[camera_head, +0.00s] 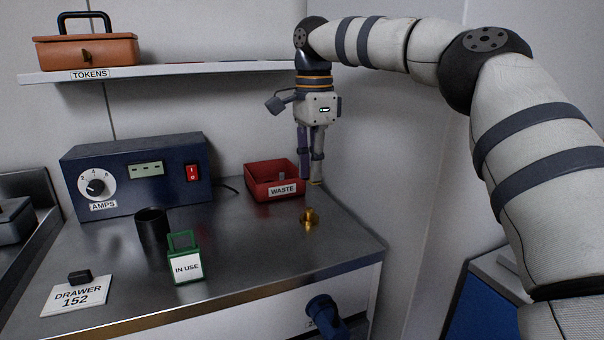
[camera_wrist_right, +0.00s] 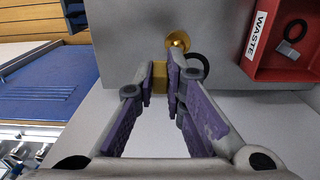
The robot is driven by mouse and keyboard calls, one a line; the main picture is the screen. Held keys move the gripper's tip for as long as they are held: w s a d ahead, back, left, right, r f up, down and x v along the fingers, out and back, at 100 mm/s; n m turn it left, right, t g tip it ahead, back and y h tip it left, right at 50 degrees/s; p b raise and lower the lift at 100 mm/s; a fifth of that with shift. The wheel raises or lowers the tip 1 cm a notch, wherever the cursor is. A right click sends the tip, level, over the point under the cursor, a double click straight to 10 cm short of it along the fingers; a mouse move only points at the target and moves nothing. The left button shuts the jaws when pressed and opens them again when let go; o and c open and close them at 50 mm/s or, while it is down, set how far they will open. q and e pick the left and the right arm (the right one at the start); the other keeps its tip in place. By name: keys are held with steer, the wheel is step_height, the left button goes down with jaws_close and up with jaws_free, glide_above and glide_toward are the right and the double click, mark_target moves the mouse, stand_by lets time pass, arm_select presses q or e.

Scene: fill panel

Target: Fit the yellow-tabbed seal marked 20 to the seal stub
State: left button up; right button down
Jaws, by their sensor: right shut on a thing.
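My right gripper (camera_head: 313,182) hangs pointing down above the right part of the steel bench. In the right wrist view, the gripper (camera_wrist_right: 165,78) is shut on a yellow tab (camera_wrist_right: 160,76). A black ring (camera_wrist_right: 198,64) shows just right of the fingers, partly hidden by them; it looks like the ring of the same seal. No number is readable on the tab. The brass seal stub (camera_head: 309,218) stands on the bench below the gripper; it also shows beyond the fingertips in the wrist view (camera_wrist_right: 178,42). The ring appears apart from the stub. My left gripper is not in view.
A red WASTE bin (camera_head: 262,191) stands left of the gripper; a black ring with a grey tab (camera_wrist_right: 289,49) lies inside. A blue AMPS box (camera_head: 135,178), black cup (camera_head: 151,228), green IN USE holder (camera_head: 187,268) and DRAWER 152 card (camera_head: 72,300) stand further left.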

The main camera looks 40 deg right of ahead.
steer(key=shift+s+f+p, duration=0.15)
steer(key=shift+f, duration=1.3)
steer(key=shift+s+f+p, duration=0.15)
steer(key=shift+f, duration=1.3)
steer(key=shift+f, duration=1.6)
steer(key=c, duration=1.6)
jaws_free()
step_height(320, 180, up, 12)
steer(key=shift+a, duration=0.1)
